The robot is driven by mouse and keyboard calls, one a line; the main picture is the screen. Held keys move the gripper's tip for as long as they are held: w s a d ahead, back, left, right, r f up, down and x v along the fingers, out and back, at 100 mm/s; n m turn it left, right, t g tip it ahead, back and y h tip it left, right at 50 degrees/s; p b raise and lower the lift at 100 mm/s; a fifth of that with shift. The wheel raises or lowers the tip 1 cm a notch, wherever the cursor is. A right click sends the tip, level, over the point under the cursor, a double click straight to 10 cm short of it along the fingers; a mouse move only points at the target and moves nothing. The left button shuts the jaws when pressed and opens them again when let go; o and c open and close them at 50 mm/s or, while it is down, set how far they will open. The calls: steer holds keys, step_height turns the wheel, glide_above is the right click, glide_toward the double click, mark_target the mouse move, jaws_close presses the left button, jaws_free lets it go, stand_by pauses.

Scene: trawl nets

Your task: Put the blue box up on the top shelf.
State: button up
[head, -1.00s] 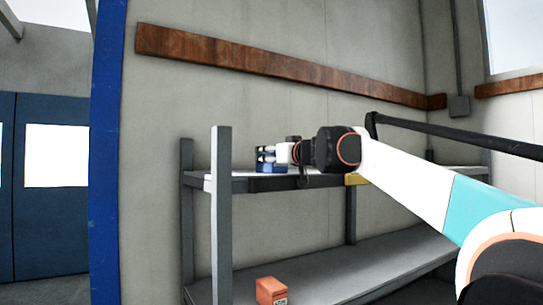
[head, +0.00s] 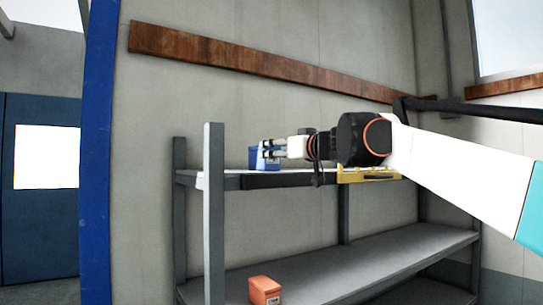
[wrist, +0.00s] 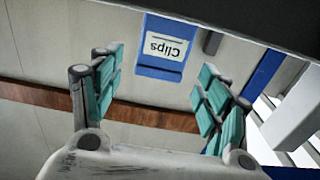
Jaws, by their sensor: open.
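The blue box (head: 252,159) stands on the top shelf (head: 226,181) near its left end. In the wrist view the blue box (wrist: 158,69) appears upside down, with a white "Clips" label, against the dark shelf at the top. My gripper (head: 271,150) is at the box's right side in the head view, its fingers overlapping the box there. In the wrist view the fingers are spread wide, and the box lies beyond and between them with clear gaps on both sides. The gripper holds nothing.
An orange box (head: 264,290) sits on the lower shelf (head: 390,255). A yellow object (head: 350,174) is on the top shelf behind my wrist. A grey post (head: 213,215) stands at the shelf's left front. A brown rail (head: 230,61) runs along the wall behind.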

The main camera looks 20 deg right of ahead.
steer(key=v, duration=0.3)
steer(key=shift+s, duration=0.25)
stand_by(0.5)
